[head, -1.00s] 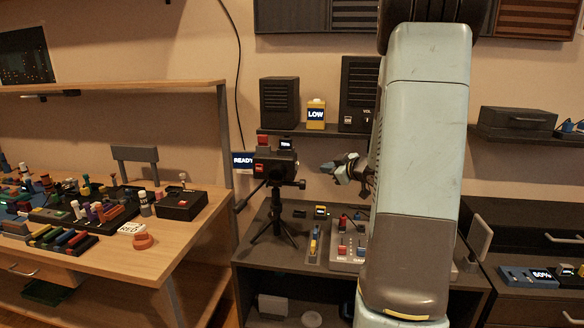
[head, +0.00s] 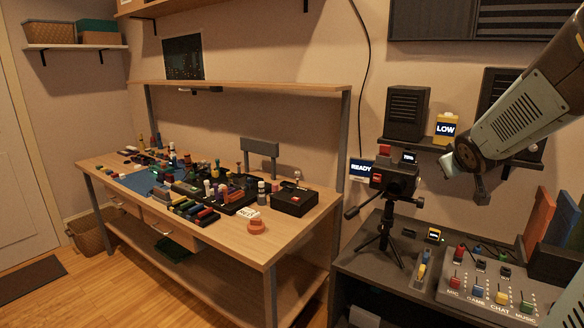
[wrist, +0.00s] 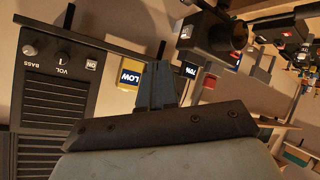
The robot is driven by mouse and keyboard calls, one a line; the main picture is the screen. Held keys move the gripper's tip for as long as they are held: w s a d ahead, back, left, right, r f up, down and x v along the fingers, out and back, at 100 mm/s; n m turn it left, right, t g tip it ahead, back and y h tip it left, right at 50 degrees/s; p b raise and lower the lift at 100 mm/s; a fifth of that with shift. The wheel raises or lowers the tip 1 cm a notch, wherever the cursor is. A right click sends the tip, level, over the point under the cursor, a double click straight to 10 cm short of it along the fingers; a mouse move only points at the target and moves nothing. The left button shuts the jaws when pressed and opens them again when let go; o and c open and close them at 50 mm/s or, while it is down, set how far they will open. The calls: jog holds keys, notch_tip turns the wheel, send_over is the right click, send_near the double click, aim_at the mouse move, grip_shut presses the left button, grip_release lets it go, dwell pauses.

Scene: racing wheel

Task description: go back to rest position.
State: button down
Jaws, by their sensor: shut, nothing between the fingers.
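My arm (head: 520,105) comes in from the right edge of the head view. My gripper (head: 482,188) hangs at its end, in front of the shelf with the speakers and to the right of the camera on a tripod (head: 393,178). In the wrist view my gripper's fingers (wrist: 157,85) are together, with nothing between them. They point toward the yellow box marked LOW (wrist: 130,76), which also shows on the shelf in the head view (head: 446,128). I cannot tell the exact gap to it.
A mixer panel (head: 490,295) with coloured knobs sits on the dark cabinet below my gripper. A speaker (head: 407,113) stands on the shelf. A wooden workbench (head: 285,235) full of small parts is at left. Open wooden floor (head: 40,295) lies at far left.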

jog(key=s+a+m+g+y, duration=0.1)
jog(key=s+a+g, duration=0.1)
jog(key=s+a, duration=0.6)
jog(key=s+a+f+m+g+y, duration=0.1)
jog(key=s+a+g+y, duration=0.1)
jog(key=s+a, duration=0.6)
jog(key=s+g, duration=0.1)
jog(key=s, duration=0.6)
jog(key=shift+g+y, duration=0.3)
jog(key=shift+s+f, duration=0.1)
